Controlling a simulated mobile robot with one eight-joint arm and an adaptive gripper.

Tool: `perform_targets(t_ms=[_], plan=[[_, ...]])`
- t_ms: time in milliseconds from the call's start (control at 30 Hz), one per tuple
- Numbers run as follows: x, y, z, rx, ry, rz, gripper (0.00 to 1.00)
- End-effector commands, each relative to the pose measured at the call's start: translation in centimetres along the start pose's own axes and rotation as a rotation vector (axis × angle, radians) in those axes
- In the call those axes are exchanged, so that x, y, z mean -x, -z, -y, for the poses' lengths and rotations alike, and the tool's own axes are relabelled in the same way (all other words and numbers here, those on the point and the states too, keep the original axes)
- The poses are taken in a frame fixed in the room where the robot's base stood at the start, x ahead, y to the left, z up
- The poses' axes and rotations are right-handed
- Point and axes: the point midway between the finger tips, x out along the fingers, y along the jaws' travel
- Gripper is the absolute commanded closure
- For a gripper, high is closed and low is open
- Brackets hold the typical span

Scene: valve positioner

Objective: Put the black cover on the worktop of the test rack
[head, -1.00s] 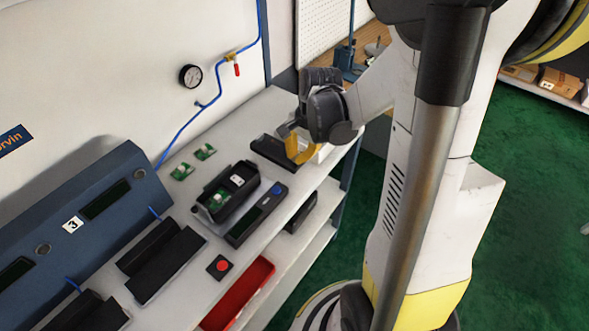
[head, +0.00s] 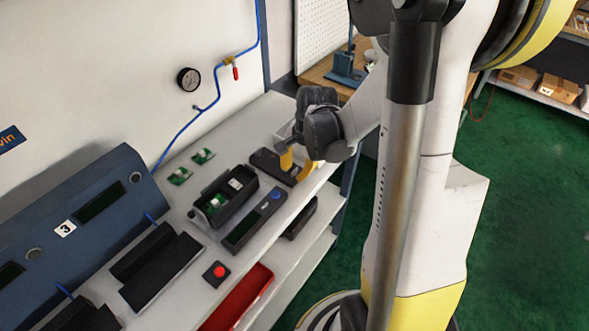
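The black cover (head: 262,162) lies on the light worktop of the test rack (head: 262,120), near its far right end. My gripper (head: 295,168) is low over the cover's right end. Its two yellow fingers show apart, so it looks open. I cannot tell whether the fingers touch the cover. The dark gripper body hides what lies behind it.
An open black housing with a green board (head: 224,196) and a dark unit with a blue button (head: 254,218) stand just left of the cover. Small green boards (head: 203,156), a red button box (head: 216,273) and a red tray (head: 240,300) are nearby.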

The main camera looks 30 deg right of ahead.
Motion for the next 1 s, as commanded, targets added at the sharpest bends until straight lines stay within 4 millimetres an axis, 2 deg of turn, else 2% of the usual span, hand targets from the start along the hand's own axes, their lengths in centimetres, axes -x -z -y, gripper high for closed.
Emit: perform_targets(t_ms=[167,500,767,867,1000], plan=[[1.9,0.0,0.0,-0.001,0.0,0.0,0.73],[9.4,0.0,0.0,-0.001,0.0,0.0,0.73],[12.2,-0.3,0.1,0.019,0.003,-0.005,0.73],[13.5,-1.8,0.5,0.108,0.019,-0.028,0.73],[16.5,-5.8,1.1,0.375,0.062,-0.104,0.73]])
